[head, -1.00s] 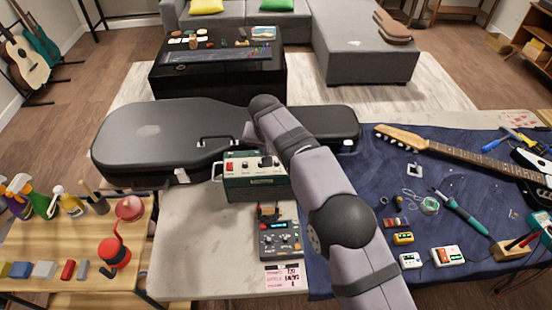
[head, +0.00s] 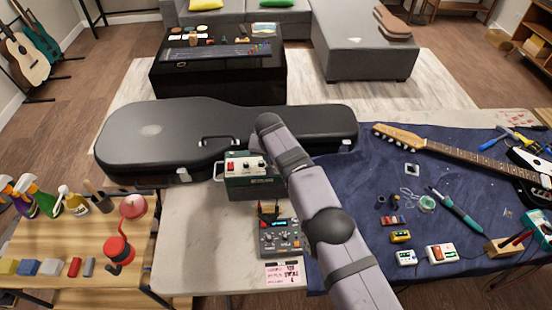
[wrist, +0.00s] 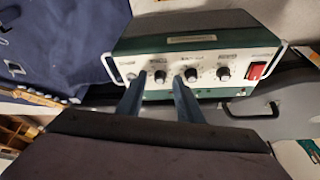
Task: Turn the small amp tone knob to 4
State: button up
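The small amp (head: 250,188) is a dark green box with a pale control panel, standing on the table in front of the guitar case. Its panel fills the upper middle of the wrist view (wrist: 205,42), with a red switch (wrist: 256,70) at the right and a row of dark knobs. The labels are too blurred to tell the tone knob or any setting. My gripper (wrist: 158,82) is open, its two blue-grey fingers pointing at the panel. One knob (wrist: 160,76) shows between the fingertips; I cannot tell whether they touch it. In the head view my arm hides the gripper.
A black guitar case (head: 165,135) lies behind the amp. A grey meter (head: 280,238) with probes and a pink note (head: 284,273) are in front. A blue mat (head: 375,165) at the right holds a guitar (head: 450,150) and small tools. A side table with bottles is at the left.

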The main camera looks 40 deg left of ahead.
jog(key=shift+c, duration=0.2)
grip_shut()
jog(key=shift+w+n+y+b, duration=0.1)
jog(key=shift+n+y+b, duration=0.2)
jog(key=shift+n+b, duration=0.3)
jog(key=shift+d+n+b, duration=0.15)
jog(key=shift+n+b, duration=0.15)
jog(key=shift+n, duration=0.2)
jog(key=shift+w+n+g+y+b, duration=0.2)
jog(key=shift+n+g+y+b, duration=0.45)
jog(key=shift+n, duration=1.15)
jog(key=shift+r, duration=0.1)
jog(key=shift+o, duration=0.2)
grip_release()
